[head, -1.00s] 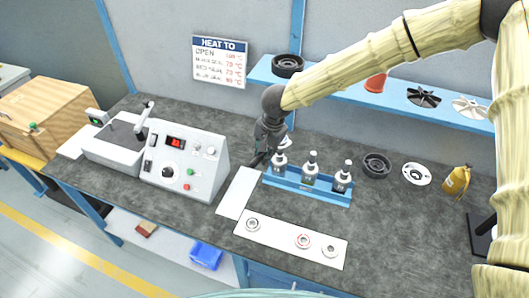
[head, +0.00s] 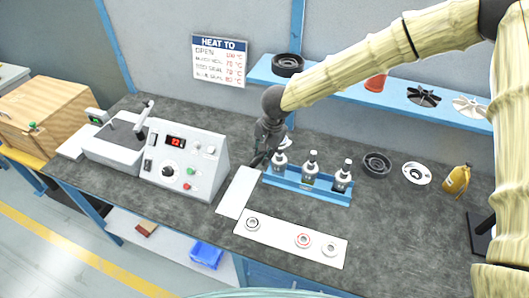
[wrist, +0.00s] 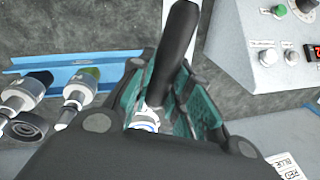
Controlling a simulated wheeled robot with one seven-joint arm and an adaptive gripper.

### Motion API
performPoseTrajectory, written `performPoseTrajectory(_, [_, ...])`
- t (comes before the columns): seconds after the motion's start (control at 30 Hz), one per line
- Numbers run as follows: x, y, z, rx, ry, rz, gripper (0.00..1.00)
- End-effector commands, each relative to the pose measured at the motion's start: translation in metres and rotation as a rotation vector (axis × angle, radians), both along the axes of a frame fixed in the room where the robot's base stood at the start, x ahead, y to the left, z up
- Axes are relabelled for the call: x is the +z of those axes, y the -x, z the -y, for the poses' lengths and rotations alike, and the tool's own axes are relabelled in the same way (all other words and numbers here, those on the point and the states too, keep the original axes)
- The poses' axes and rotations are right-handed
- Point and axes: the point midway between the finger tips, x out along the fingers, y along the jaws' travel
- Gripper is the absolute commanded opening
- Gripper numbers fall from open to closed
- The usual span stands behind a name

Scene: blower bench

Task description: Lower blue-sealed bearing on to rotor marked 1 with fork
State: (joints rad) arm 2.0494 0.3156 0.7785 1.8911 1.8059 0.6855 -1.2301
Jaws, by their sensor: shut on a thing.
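My gripper (head: 258,160) is shut on the fork, whose black handle (wrist: 176,45) stands between the teal finger pads in the wrist view. It is beside the left rotor (head: 280,162) in the blue rack. A small white part with a blue ring (wrist: 146,119) shows between the fingers. I cannot tell whether this is the blue-sealed bearing, or whether it touches a rotor. Two more rotors stand upright in the rack, the middle one (head: 311,172) and the right one (head: 343,178). The fork's working end is hidden.
The heater (head: 185,165) with a lit display stands left of my gripper. A white strip (head: 275,238) with three ring-shaped bearings lies in front of the rack. A black housing (head: 377,164), a white flange (head: 417,174) and a yellow bottle (head: 457,180) stand to the right.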

Motion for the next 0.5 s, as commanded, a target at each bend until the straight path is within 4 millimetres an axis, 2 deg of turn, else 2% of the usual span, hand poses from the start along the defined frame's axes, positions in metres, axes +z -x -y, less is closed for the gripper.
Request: performPoseTrajectory(0.5, [-0.0055, -0.0003, -0.0002, 0.000, 0.000, 0.001, 0.00])
